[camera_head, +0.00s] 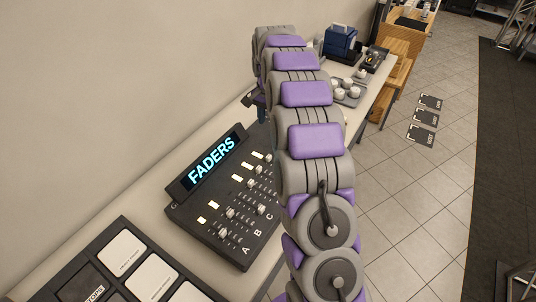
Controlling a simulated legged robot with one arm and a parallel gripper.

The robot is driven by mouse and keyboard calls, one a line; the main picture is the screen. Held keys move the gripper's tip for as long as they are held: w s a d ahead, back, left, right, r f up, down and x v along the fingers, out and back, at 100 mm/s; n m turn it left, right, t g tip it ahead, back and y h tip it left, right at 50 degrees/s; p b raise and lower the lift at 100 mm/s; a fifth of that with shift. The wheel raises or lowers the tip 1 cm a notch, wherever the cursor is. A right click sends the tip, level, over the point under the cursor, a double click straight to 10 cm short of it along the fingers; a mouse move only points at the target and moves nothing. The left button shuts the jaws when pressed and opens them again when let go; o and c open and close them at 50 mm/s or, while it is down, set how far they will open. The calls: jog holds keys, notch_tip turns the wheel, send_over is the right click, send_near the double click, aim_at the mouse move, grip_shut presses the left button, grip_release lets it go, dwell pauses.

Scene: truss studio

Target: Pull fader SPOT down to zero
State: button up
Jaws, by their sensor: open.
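The fader console (184,205) is a dark slanted box on the long table, with a lit display (211,159) reading FADERS. My gripper (254,100) shows only partly, as a dark shape at the left of my arm, beyond the console's far end. It is open and appears apart from the faders; nothing shows in it.
A panel with large white pads (124,252) lies nearer on the table. Beyond my arm are a tray with white cups (347,92) and a blue box (341,41). A wall runs along the left. Tiled floor (390,215) with dark cards (425,117) lies right.

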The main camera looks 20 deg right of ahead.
aim_at(268, 156)
notch_tip(268, 156, down, 17)
jog(key=b, duration=0.2)
jog(key=shift+b, duration=0.3)
jog(key=shift+r, duration=0.1)
jog(key=shift+c, duration=0.4)
grip_shut()
